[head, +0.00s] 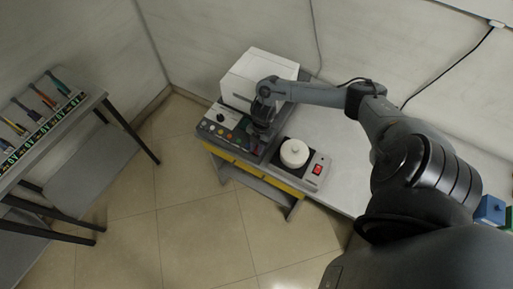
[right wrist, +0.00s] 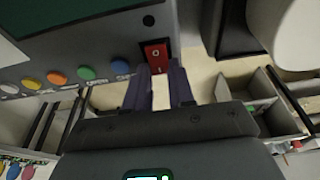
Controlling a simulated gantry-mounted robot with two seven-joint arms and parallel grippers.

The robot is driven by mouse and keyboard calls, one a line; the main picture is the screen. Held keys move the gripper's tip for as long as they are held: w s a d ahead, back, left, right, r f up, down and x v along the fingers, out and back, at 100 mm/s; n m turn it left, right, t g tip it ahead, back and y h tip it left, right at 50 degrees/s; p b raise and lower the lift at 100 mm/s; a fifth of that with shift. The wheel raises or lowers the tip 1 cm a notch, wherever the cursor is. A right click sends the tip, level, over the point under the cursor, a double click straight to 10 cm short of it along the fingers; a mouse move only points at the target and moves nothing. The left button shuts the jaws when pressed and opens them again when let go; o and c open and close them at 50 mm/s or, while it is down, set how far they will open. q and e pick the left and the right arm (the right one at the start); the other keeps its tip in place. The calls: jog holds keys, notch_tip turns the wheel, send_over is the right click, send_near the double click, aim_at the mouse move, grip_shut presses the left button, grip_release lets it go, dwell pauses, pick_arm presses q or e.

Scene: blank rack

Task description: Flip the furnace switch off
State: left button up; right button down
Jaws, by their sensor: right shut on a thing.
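The furnace is a white box (head: 258,72) with a dark control panel of coloured buttons (head: 220,118) at its front. A red rocker switch (right wrist: 157,55) sits at the corner of the grey panel in the right wrist view, beside the row of buttons. My right gripper (head: 262,130) is at the right end of this panel and hides the switch in the head view. In the right wrist view its two dark fingers (right wrist: 161,78) are at the switch's lower edge, shut on it with a narrow gap between them. My left gripper is not in view.
A hot plate with a white round vessel (head: 294,153) and its own red switch (head: 317,170) stands close right of my gripper. The grey table (head: 345,130) is clear behind it. A rack with several coloured tools (head: 42,95) stands at the left.

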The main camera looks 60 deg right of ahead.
jog(key=c, duration=1.2)
grip_release()
jog(key=shift+c, duration=0.2)
jog(key=shift+r, duration=0.1)
jog(key=v, duration=1)
jog(key=shift+r, duration=0.35)
